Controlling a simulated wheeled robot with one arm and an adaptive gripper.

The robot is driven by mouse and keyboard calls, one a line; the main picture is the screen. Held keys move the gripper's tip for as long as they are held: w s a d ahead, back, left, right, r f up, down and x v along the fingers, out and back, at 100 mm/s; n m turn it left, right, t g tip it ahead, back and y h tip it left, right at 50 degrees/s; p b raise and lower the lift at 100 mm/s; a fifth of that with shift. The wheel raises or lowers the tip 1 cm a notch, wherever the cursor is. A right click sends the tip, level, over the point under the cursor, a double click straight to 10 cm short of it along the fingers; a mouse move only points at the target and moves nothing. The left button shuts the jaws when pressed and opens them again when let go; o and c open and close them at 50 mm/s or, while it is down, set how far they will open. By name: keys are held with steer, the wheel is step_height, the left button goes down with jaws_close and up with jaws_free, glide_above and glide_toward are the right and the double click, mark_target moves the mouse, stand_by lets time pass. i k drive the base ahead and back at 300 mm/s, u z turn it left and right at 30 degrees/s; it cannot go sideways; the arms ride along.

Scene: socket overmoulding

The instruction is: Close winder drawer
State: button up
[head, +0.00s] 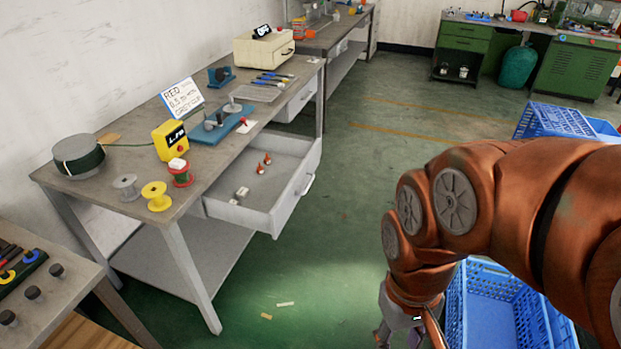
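The winder drawer (236,211) is a grey drawer pulled out from under the front of the winder bench (190,197). Its handle (308,184) is on the drawer's front face, on the right. Small red-tipped parts and small white pieces lie inside the drawer. My gripper (400,343) hangs at the bottom edge of the head view, low in front of the bench and well apart from the drawer. Its fingertips are cut off by the frame, so I cannot see whether it is open or holds anything.
Blue crates (469,322) stand beneath and beside my arm on the right. Another bench (60,301) with dark pegs is at lower left. A second drawer (300,97) sits farther along the winder bench. The green floor (340,230) between drawer and arm is mostly clear.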

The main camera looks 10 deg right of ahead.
mark_target(270, 199)
steer(key=u, duration=0.15)
steer(key=i, duration=1)
steer(key=z, duration=0.2)
steer(key=k, duration=0.45)
steer(key=u, duration=2.05)
steer(key=i, duration=1.3)
steer(key=z, duration=2.25)
